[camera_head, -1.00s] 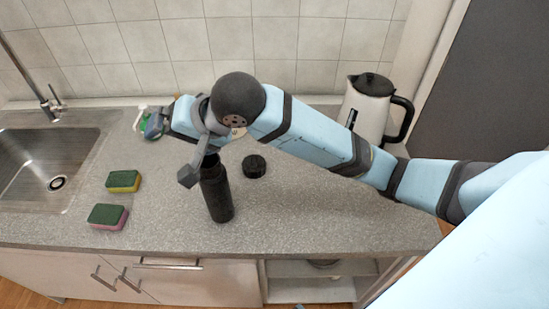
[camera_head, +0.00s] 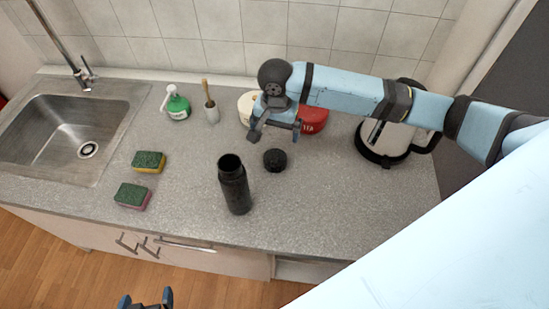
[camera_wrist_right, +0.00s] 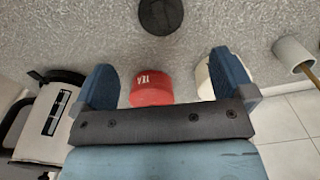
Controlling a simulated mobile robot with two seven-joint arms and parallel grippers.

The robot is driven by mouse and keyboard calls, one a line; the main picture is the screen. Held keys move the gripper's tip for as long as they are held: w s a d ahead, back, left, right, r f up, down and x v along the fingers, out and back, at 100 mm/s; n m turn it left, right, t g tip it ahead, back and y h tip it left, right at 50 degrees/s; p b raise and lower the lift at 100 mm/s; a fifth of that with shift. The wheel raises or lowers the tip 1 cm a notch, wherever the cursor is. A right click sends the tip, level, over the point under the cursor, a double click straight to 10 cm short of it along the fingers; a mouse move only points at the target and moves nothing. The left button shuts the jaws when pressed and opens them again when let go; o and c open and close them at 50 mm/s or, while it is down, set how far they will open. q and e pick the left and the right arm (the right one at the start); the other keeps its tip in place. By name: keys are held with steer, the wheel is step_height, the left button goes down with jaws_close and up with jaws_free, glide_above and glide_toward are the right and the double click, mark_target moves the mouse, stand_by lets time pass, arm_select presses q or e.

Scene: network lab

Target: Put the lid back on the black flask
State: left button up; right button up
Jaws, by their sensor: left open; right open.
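The black flask (camera_head: 235,186) stands upright and open-topped on the counter in the head view. Its black lid (camera_head: 275,160) lies on the counter to the right of the flask and a little behind it. The lid also shows at the top of the right wrist view (camera_wrist_right: 161,14). My right gripper (camera_head: 276,131) is above the counter behind the lid, open and empty. Its two blue fingers (camera_wrist_right: 168,85) stand wide apart in the wrist view, with the lid beyond their tips. My left gripper (camera_head: 146,300) is open and empty at the bottom edge, in front of the counter.
A red tea tin (camera_head: 314,121) and a pale tin (camera_head: 247,104) stand behind my right gripper. A kettle (camera_head: 383,142) stands at the right. A green spray bottle (camera_head: 177,104), a brush holder (camera_head: 211,112), two sponges (camera_head: 149,162) and a sink (camera_head: 62,125) are at the left.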

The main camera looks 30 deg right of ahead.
glide_above(275, 157)
step_height(275, 157, down, 8)
steer(key=shift+s+d+r, duration=0.1)
steer(key=shift+r, duration=0.1)
steer(key=shift+f+p, duration=0.1)
steer(key=shift+p, duration=0.2)
steer(key=shift+f, duration=0.35)
step_height(275, 157, down, 4)
steer(key=shift+f+p, duration=0.15)
steer(key=shift+p, duration=0.35)
steer(key=c, duration=0.9)
